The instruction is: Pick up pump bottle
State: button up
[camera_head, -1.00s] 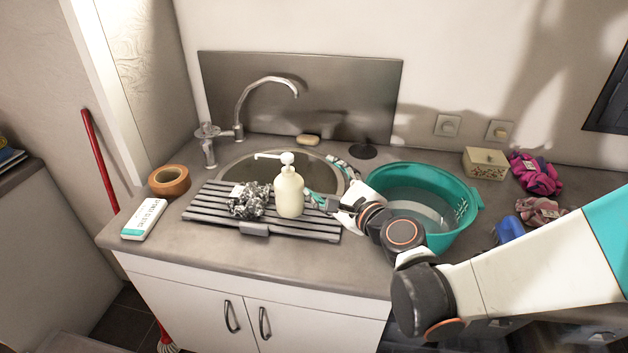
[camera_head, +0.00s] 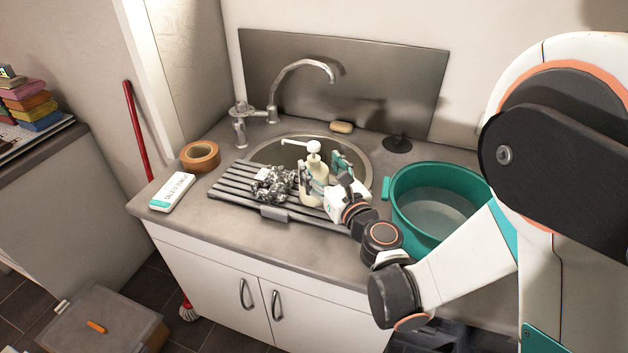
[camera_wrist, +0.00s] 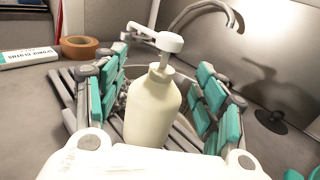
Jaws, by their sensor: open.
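The cream pump bottle (camera_head: 314,178) with a white pump head stands upright on the dark slatted drainer (camera_head: 232,190) by the sink. In the wrist view the bottle (camera_wrist: 152,108) stands between my gripper's two teal-padded fingers, with its spout pointing to the upper left. My gripper (camera_wrist: 160,100) is open, with a finger on each side of the bottle and a visible gap on the right side. In the head view my gripper (camera_head: 323,180) reaches in from the right and partly covers the bottle.
A crumpled foil ball (camera_head: 272,184) lies on the drainer just left of the bottle. The faucet (camera_head: 300,75) arches behind over the sink. A teal basin (camera_head: 400,200) stands at right. A tape roll (camera_head: 200,156) and a white box (camera_head: 172,192) lie at left.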

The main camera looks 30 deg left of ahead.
aim_at(317, 162)
jog(key=x, duration=0.2)
jog(key=f+b+x, duration=0.1)
jog(key=x, duration=0.2)
jog(key=shift+w+f+b, duration=0.1)
jog(key=shift+w+b, duration=0.15)
jog(key=shift+b, duration=0.05)
jog(key=shift+w+a, duration=0.1)
grip_shut()
